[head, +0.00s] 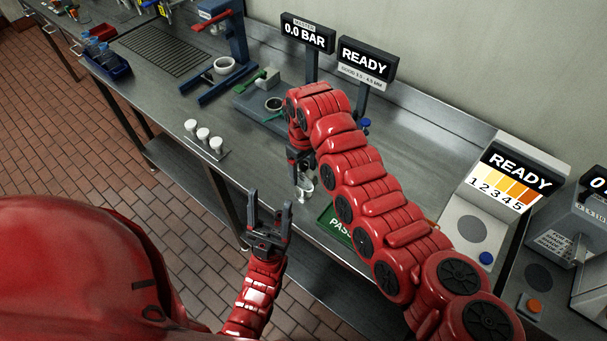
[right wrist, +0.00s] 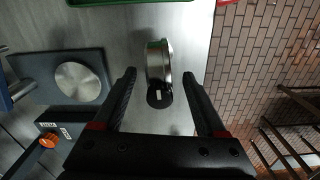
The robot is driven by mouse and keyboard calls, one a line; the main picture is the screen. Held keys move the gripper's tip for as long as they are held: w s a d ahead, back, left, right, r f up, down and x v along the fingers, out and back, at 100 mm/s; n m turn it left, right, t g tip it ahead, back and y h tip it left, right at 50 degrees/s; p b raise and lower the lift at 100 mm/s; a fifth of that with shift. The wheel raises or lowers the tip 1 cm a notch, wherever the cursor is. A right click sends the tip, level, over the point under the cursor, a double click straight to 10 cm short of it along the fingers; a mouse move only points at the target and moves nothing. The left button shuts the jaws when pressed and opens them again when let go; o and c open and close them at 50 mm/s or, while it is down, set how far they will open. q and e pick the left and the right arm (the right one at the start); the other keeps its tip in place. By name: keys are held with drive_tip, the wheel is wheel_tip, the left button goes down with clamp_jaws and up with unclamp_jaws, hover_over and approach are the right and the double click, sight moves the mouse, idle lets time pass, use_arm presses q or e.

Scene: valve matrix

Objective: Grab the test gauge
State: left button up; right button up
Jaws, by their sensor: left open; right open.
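The test gauge, as I take it, is a small silver round-bodied piece (right wrist: 158,62) with a thin green strip and a black round part, seen roughly side-on in the right wrist view. It stands on the steel counter between the fingers of my right gripper (right wrist: 158,80), with a gap on both sides. In the head view the right gripper (head: 303,172) points down over the gauge (head: 305,186), which is partly hidden. The right gripper is open. My left gripper (head: 270,203) is open and empty, in front of the counter's edge.
A green PASS tray (head: 331,222) lies just right of the gauge, partly behind my right arm. A block with a silver disc (right wrist: 78,83) is near the gripper. READY (head: 365,58) and BAR signs stand behind.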

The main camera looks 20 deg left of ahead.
drive_tip(key=shift+f, duration=1.2)
clamp_jaws()
